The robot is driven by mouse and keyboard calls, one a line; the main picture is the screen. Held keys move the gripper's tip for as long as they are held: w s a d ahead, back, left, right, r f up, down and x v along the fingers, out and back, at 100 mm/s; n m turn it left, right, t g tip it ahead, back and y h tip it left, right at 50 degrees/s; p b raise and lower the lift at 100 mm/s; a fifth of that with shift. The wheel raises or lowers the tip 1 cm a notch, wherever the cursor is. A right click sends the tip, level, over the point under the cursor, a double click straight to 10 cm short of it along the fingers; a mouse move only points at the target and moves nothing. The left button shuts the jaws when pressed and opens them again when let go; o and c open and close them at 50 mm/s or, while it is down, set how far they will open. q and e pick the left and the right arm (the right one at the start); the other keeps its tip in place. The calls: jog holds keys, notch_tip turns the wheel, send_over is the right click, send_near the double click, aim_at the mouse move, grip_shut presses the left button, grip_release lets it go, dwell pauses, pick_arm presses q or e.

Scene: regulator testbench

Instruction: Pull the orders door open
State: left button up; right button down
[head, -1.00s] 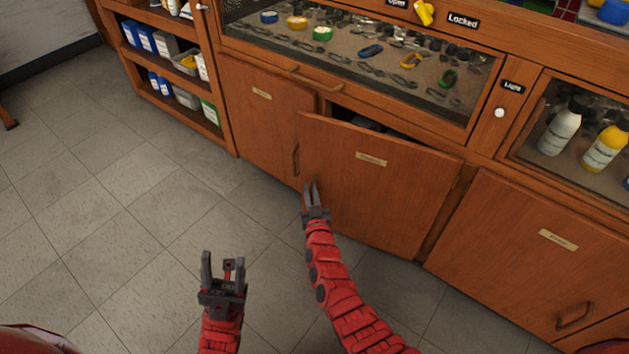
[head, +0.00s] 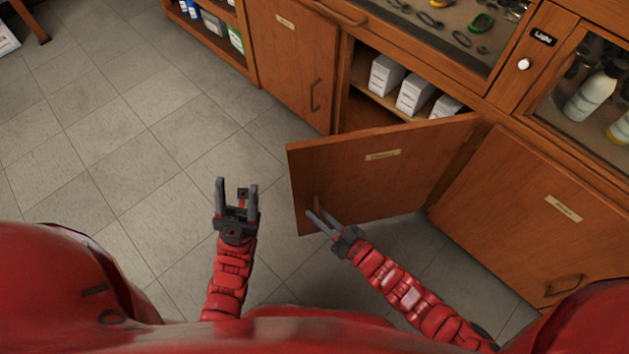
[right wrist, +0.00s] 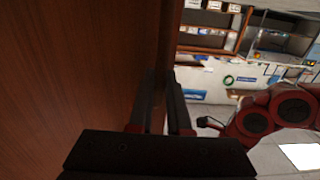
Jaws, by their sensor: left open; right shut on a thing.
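The orders door (head: 390,172) is a brown wooden cabinet door with a small label. In the head view it stands well open, swung out from its hinge side at the right. In the right wrist view the door (right wrist: 75,70) fills the left side, next to the dark fingers (right wrist: 163,100). My left gripper (head: 237,192) is open and empty over the floor, left of the door.
White boxes (head: 415,94) stand on a shelf inside the opened cabinet. A closed door (head: 290,60) is to its left and another closed door (head: 520,215) to its right. Open shelving (head: 215,32) stands further left. The tiled floor (head: 120,130) at left is clear.

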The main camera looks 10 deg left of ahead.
jog(key=s+d+n+g+y, duration=0.3)
jog(key=s+d+n+g, duration=0.4)
jog(key=s+d+g, duration=0.3)
jog(key=s+d, duration=0.4)
jog(key=s, duration=0.2)
jog(key=shift+s+d+y+b, duration=0.2)
jog(key=shift+d+y+b, duration=0.15)
jog(key=shift+d+y, duration=0.05)
jog(key=c, duration=1.2)
grip_release()
jog(key=shift+o, duration=0.2)
jog(key=shift+d, duration=0.1)
